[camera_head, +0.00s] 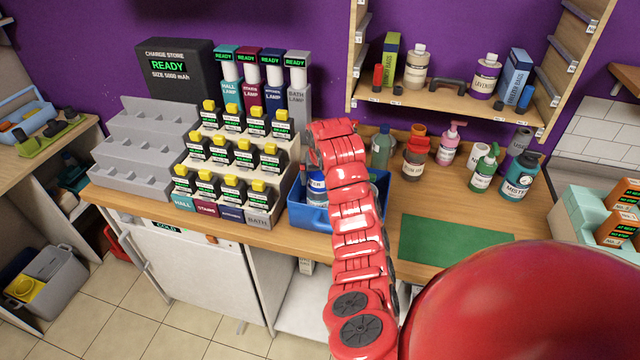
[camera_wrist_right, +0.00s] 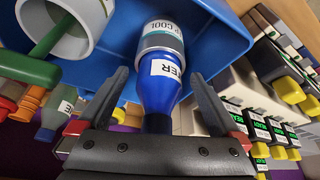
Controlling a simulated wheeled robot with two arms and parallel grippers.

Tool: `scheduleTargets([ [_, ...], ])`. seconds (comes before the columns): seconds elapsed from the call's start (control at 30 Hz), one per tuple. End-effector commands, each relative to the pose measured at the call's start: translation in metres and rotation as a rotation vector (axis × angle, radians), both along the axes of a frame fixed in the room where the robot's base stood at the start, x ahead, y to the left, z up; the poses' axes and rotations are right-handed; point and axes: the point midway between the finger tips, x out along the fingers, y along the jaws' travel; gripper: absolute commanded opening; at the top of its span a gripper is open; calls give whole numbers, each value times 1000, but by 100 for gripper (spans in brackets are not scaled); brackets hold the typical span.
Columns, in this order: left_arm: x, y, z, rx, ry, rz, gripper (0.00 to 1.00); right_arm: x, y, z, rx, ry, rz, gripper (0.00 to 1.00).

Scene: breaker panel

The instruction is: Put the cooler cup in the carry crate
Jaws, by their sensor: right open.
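The cooler cup (camera_head: 316,184) shows in the head view as a blue piece with a pale label, inside the blue carry crate (camera_head: 309,216), partly behind my right arm. In the right wrist view the cup (camera_wrist_right: 158,88) has a blue narrow end and a pale band reading "P COOL". The crate's blue wall (camera_wrist_right: 222,45) is around and behind it. My right gripper (camera_wrist_right: 160,82) is open, with one finger on each side of the cup's blue end. Visible gaps separate both fingers from it. My left gripper is not in view.
A pale cylinder (camera_wrist_right: 68,22) with a green bar lies beside the cup in the wrist view. Breaker racks (camera_head: 235,160) stand left of the crate. Several bottles (camera_head: 413,158) stand to its right. A green mat (camera_head: 455,242) is clear. A shelf (camera_head: 450,106) hangs behind.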

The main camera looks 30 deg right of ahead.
Motion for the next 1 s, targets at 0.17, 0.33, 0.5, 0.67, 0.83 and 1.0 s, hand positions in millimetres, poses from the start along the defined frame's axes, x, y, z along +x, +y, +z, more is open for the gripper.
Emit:
scheduleTargets([
  [0.17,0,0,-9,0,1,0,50,-13,7,39,-3,-1,0,100],
  [0.33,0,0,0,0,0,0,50,-22,11,62,-3,1,0,100],
  [0.5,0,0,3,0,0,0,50,-27,14,75,-2,5,-1,100],
  [0.67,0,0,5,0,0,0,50,-31,15,82,0,3,-2,100],
  [0.83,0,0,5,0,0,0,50,-31,16,84,1,2,0,100],
  [1.0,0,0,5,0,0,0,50,-31,16,84,1,2,0,100],
])
